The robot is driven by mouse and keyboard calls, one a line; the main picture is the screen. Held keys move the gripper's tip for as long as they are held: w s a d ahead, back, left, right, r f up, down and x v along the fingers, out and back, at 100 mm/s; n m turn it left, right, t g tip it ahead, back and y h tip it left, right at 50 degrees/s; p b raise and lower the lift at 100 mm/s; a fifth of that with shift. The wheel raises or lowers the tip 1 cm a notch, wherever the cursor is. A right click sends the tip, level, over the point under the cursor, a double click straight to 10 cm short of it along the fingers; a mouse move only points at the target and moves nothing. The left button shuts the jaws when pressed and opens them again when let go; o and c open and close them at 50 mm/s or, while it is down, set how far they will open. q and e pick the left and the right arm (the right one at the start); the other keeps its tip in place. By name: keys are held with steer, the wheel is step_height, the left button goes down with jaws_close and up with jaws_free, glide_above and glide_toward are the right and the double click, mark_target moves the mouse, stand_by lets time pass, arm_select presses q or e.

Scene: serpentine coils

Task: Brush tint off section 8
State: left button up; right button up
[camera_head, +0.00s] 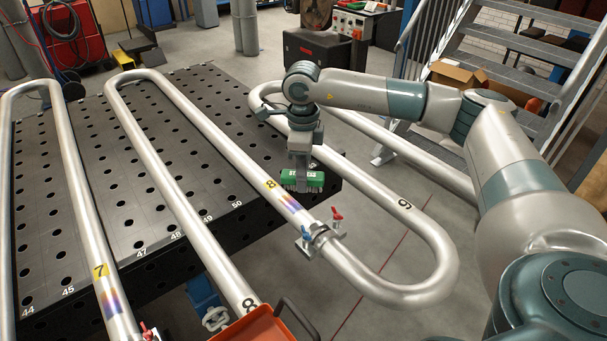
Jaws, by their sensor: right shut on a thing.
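The serpentine coil (180,200) lies across the black perforated table. My right gripper (302,172) points down and is shut on a green brush (301,179). The brush is just to the right of the label and tint, by the table's edge; I cannot tell whether it touches the pipe. My left gripper is not in view.
A clamp with red and blue handles (319,234) sits on section 8 below the tint. Section 7 (103,270) has its own tint band. An orange tray (255,327) is at the bottom edge. Metal stairs (510,60) stand behind my right arm.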

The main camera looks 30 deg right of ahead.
steer(key=shift+f+b, duration=1)
steer(key=shift+f, duration=1.5)
steer(key=shift+w+a+r, duration=0.1)
